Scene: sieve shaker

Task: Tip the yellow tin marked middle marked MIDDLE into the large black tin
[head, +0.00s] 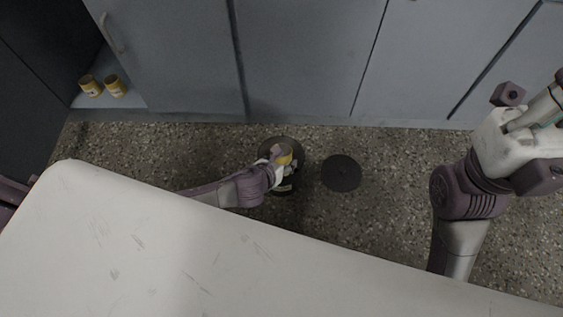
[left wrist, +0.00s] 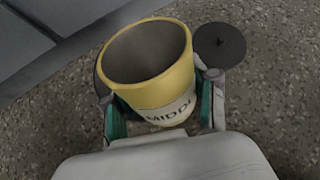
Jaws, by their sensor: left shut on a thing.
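The yellow tin marked MIDDLE (left wrist: 158,88) is in my left gripper (left wrist: 165,115), with a finger on each side of it. Its label shows the letters "MIDD" and its open mouth shows a grey inside; I see no contents. In the head view the yellow tin (head: 284,151) and my left gripper (head: 279,166) are over the large black tin (head: 264,147), which stands on the floor and is mostly hidden by them. I cannot tell the height between the tins. My right gripper (head: 541,108) is at the right edge, partly cut off, its fingers unclear.
A flat black disc (head: 341,172) with a small knob lies on the floor right of the black tin; it also shows in the left wrist view (left wrist: 219,45). Two other yellow tins (head: 91,86) (head: 115,85) stand in a recess at left. Grey cabinets (head: 300,50) line the back.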

